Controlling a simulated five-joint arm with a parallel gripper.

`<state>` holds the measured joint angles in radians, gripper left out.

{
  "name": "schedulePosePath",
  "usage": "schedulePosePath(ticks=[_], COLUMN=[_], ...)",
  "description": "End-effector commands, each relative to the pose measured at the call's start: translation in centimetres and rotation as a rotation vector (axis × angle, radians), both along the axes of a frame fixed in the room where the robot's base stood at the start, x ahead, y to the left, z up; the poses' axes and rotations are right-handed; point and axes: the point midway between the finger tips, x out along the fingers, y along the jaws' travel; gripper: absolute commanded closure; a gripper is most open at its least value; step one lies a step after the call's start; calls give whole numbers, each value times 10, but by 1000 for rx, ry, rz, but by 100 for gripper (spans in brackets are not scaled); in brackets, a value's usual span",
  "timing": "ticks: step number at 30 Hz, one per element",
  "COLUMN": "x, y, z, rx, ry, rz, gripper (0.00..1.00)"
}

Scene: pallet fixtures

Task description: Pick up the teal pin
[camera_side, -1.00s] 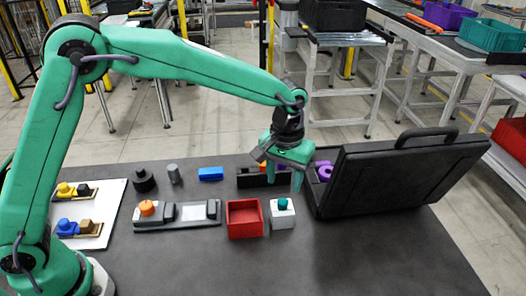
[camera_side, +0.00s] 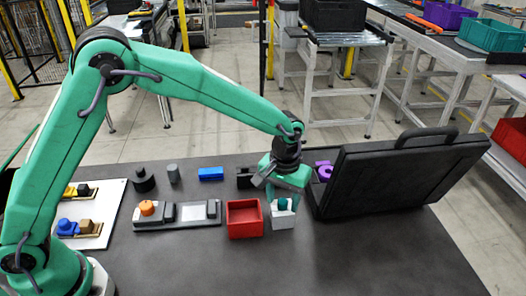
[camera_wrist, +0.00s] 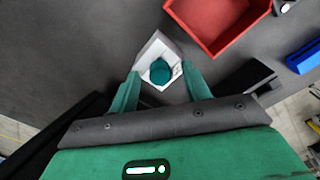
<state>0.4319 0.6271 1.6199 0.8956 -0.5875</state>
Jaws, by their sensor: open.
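The teal pin (camera_side: 283,204) stands upright in a white block (camera_side: 283,220) on the dark table, between the red tray and the black case. In the wrist view the round teal pin top (camera_wrist: 160,72) shows in the white block (camera_wrist: 150,52), ahead of and between my two fingers. My gripper (camera_side: 282,200) is open and low over the block, with one finger on either side of the pin. In the wrist view my gripper (camera_wrist: 163,90) has its fingers apart with nothing held. Whether a finger touches the pin or block I cannot tell.
A red tray (camera_side: 245,233) stands close to the left of the white block. An open black case (camera_side: 400,180) with a purple ring (camera_side: 325,171) is close on the right. A blue block (camera_side: 211,174) lies behind. The table's front is clear.

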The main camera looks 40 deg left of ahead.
Motion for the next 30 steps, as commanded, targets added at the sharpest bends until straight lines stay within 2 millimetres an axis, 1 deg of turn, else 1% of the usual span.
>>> schedulePosePath(ticks=[15, 16, 20, 21, 23, 30], x=[0, 0, 0, 0, 0, 0], y=[0, 0, 0, 0, 0, 0], z=[-2, -2, -2, -2, -2, -1], rx=[-1, -1, -1, -1, -1, -1], ry=[-1, -1, -1, -1, -1, -1], rz=[0, 0, 0, 0, 0, 0], gripper=[52, 54, 80, 87, 99, 100])
